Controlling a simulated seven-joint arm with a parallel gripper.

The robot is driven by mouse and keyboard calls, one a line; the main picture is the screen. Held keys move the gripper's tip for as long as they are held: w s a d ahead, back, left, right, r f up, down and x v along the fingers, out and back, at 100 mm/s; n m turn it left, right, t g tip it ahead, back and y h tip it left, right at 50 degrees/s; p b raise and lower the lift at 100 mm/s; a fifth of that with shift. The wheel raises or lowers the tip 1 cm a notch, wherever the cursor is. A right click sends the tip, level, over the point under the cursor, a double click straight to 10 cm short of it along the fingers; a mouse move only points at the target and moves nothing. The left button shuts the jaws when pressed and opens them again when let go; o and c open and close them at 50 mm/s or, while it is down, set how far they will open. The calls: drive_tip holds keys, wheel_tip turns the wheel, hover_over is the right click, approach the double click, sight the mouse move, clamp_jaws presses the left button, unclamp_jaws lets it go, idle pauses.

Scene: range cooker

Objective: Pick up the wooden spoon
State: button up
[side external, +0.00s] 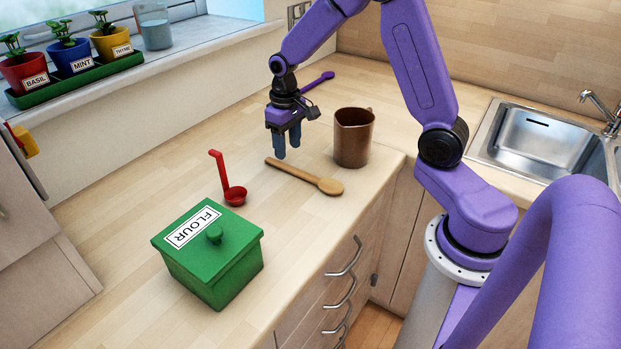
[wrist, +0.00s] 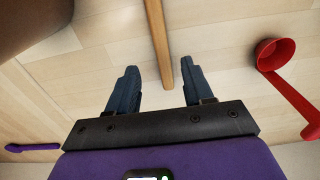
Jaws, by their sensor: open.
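The wooden spoon (side external: 304,176) lies flat on the wooden worktop. Its bowl points toward the worktop's front edge and its handle toward the wall side. My gripper (side external: 286,152) is open and empty, pointing down above the handle end of the spoon. In the wrist view, the spoon's handle (wrist: 157,42) enters from the top and ends between and just ahead of the two fingertips (wrist: 159,78). The fingers appear apart from the handle. The spoon's bowl is out of the wrist view.
A brown jug (side external: 354,138) stands close to the spoon on the right. A purple spoon (side external: 318,82) lies behind my gripper. A sink (side external: 540,135) is at right.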

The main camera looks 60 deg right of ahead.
sight(288, 166)
drive_tip(key=shift+a+f, duration=0.15)
drive_tip(key=shift+f, duration=2.5)
clamp_jaws()
